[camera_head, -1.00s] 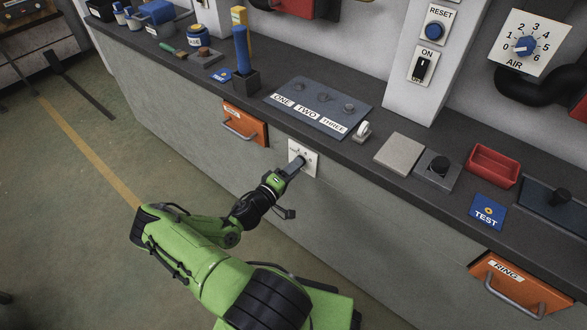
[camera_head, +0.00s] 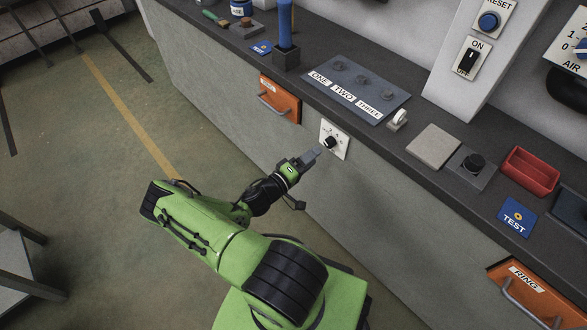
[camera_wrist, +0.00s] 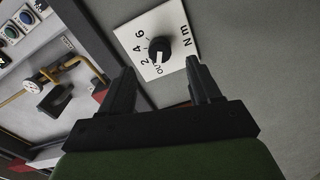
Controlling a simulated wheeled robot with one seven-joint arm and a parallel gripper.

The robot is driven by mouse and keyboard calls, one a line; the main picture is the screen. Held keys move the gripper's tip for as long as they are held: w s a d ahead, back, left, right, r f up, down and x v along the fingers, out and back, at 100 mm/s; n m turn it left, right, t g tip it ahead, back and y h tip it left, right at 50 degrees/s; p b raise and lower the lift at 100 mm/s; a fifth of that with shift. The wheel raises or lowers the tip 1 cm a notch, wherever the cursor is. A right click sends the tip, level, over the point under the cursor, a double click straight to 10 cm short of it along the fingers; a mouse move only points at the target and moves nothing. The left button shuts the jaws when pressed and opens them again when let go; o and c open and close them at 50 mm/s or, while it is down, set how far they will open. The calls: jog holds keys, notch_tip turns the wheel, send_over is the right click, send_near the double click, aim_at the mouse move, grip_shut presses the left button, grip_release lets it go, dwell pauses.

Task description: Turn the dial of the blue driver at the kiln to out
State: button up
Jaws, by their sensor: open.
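A white dial plate marked Nm (camera_head: 341,134) is on the bench's front face, with a small black knob (camera_head: 330,142) on it. The wrist view shows the plate (camera_wrist: 181,30) with OUT, 2, 4 and 6 around the black knob (camera_wrist: 160,47). The knob's white mark points to the OUT side. A blue driver (camera_head: 285,24) stands upright in a dark holder (camera_head: 286,58) on the bench above. My gripper (camera_head: 315,155) is open and empty just in front of the knob, apart from it. Its two fingers also show in the wrist view (camera_wrist: 159,68), on either side of the knob's lower side.
An orange drawer (camera_head: 279,100) is left of the dial, and another marked RING (camera_head: 530,290) is at the lower right. A panel marked ONE, TWO, THREE (camera_head: 357,87) lies on the bench top. The floor left of my arm is mostly clear.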

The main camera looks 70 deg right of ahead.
jog(key=v, duration=1)
jog(key=shift+p, duration=0.45)
